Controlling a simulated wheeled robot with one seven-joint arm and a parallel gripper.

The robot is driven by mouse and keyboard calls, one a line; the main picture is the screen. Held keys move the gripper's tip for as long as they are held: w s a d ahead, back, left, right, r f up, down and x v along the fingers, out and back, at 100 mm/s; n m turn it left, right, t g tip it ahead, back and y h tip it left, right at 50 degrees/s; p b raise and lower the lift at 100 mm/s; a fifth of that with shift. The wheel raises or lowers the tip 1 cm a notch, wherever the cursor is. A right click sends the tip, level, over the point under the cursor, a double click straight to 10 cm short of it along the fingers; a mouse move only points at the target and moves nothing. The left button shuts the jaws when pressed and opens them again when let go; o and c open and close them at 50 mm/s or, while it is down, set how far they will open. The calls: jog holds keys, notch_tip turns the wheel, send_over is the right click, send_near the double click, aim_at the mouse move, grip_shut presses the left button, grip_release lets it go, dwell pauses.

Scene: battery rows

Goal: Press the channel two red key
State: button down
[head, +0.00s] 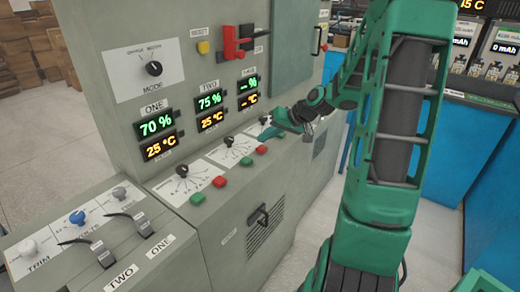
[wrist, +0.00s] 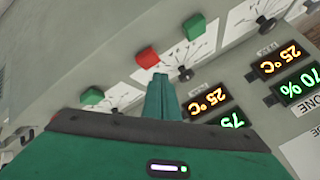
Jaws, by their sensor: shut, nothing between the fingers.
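The channel two red key (head: 262,149) is on the sloped ledge of the grey cabinet, right of the channel two green key (head: 246,162). In the wrist view the red key (wrist: 147,57) shows just beyond my fingertips, with the green key (wrist: 194,24) up and to its right. My gripper (head: 268,133) is shut and empty, in front of the panel near the channel two and three dials. Its shut fingers (wrist: 160,80) point towards the red key in the wrist view. A gap appears to remain, but contact is hard to judge. The channel three keys are hidden in the head view.
The channel one red key (head: 220,181) and green key (head: 197,198) are nearer, on the left. Black dials, such as the channel two dial (head: 229,142), stand close above the keys. A red lever (head: 230,42) and a lower handle (head: 258,216) project from the cabinet.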

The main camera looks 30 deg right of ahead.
aim_at(265, 149)
jog(key=shift+r, duration=2.3)
jog(key=s+a+m+g+h, duration=0.1)
jog(key=s+a+g, duration=0.1)
jog(key=s, duration=0.9)
jog(key=s+a+g+h, duration=0.1)
jog(key=s+g, duration=0.2)
jog(key=s, duration=0.9)
jog(key=s+a+m+g+h, duration=0.1)
jog(key=s+a+g, duration=0.1)
jog(key=s, duration=1)
jog(key=shift+a+f+m+g+h, duration=0.2)
jog(key=shift+a+m+g+h, duration=0.15)
jog(key=shift+g, duration=0.35)
jog(key=shift+w+f, duration=0.25)
jog(key=shift+w, duration=0.4)
